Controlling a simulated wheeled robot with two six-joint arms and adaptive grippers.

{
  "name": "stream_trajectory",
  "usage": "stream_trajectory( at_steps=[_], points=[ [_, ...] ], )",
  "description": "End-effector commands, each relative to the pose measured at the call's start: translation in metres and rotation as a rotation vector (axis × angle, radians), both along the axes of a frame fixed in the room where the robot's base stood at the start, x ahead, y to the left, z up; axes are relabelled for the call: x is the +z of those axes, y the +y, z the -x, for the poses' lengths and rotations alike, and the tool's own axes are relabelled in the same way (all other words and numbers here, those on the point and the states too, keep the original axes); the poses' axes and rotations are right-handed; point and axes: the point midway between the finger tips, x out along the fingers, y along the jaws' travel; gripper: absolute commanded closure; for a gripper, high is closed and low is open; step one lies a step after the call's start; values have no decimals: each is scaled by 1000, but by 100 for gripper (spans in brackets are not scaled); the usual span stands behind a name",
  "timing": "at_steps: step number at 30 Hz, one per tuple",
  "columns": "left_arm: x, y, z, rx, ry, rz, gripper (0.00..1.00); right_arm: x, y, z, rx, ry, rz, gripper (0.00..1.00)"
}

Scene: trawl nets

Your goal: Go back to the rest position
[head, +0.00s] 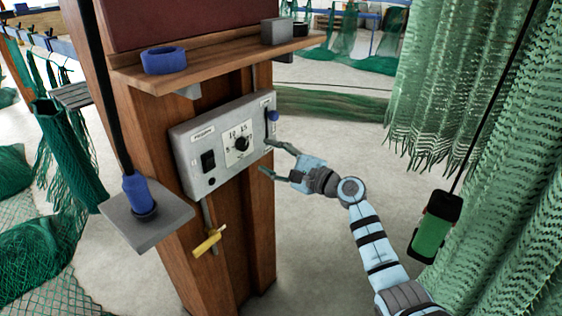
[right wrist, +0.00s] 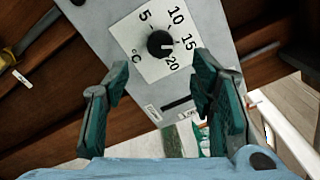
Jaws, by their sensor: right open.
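My right gripper (head: 267,157) is open and empty, just in front of the right end of a grey control box (head: 202,178) on a wooden post. In the right wrist view its two dark green fingers (right wrist: 160,75) are spread, with nothing between them. Beyond them is the box's black dial (right wrist: 160,44) on a white scale plate marked 5, 10, 15 and 20 °C. The dial also shows in the head view (head: 242,144). A lever with a blue knob (head: 273,116) is at the box's right end, close to the upper finger. I cannot tell whether they touch. My left gripper is not in view.
A wooden shelf (head: 215,62) above the box holds a blue tape roll (head: 164,60) and a grey block (head: 276,31). A yellow handle (head: 207,241) is below the box. Green nets (head: 445,90) and a hanging green-and-black pendant (head: 434,226) are at right. Open floor (head: 315,240) lies between.

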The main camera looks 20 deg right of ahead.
Motion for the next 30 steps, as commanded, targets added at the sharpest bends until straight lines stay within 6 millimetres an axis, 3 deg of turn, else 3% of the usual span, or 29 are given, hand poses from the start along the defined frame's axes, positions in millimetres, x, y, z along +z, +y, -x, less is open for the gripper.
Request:
stream_trajectory(
  at_steps=[3,7,20,23,26,29,30],
  points=[
    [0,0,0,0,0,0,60,-1,-15,22,0,0,4,49],
    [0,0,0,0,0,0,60,0,-22,34,2,-1,1,49],
    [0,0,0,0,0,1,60,1,-23,35,2,-5,5,49],
    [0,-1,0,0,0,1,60,1,-29,31,-30,-76,113,49],
    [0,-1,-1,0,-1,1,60,-39,-67,11,-167,-144,460,49],
    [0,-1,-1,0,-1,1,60,-124,-104,11,-234,-103,847,49],
    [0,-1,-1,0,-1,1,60,-164,-114,20,-225,-70,992,49]
  ],
)
